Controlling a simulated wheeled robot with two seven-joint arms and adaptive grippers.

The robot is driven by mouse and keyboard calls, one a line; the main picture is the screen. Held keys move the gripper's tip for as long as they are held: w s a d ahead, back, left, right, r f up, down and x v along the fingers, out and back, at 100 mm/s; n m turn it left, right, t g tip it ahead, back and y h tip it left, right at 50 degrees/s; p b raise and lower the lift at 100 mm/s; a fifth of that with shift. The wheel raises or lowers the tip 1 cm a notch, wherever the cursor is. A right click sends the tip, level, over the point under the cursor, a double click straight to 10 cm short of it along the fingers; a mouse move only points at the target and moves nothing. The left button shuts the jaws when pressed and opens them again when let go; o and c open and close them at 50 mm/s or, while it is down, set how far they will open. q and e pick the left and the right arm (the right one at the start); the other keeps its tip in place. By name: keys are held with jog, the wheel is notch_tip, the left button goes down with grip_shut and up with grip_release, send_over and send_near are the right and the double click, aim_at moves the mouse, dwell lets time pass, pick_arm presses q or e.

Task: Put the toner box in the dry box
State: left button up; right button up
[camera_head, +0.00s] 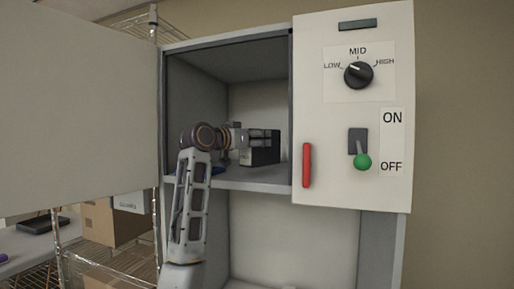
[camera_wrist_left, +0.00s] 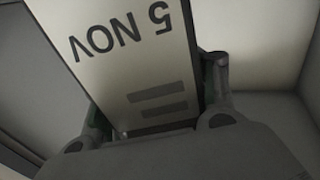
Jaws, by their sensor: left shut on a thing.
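The toner box (camera_head: 261,155) shows as a dark box inside the upper compartment of the dry box (camera_head: 225,52). In the left wrist view the toner box (camera_wrist_left: 120,55) shows a pale face printed "5 NOV", upside down and tilted. My left gripper (camera_head: 258,136) is inside the compartment, shut on the toner box, with one finger on each side in the wrist view (camera_wrist_left: 160,105). The box is just over or on the shelf (camera_head: 262,181); I cannot tell whether it touches. My right gripper is not in view.
The dry box door (camera_head: 80,110) stands open to the left. A control panel (camera_head: 352,105) with a dial (camera_head: 358,74), a green-knobbed lever (camera_head: 362,160) and a red handle (camera_head: 307,165) flanks the opening on the right. A wire rack with cartons (camera_head: 112,220) stands at left.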

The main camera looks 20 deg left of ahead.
pick_arm(q)
jog(key=shift+f, duration=1.35)
jog(key=shift+f, duration=0.1)
jog(key=o, duration=1.4)
jog(key=shift+o, duration=0.2)
jog(key=shift+s+a, duration=0.1)
jog(key=shift+s, duration=0.1)
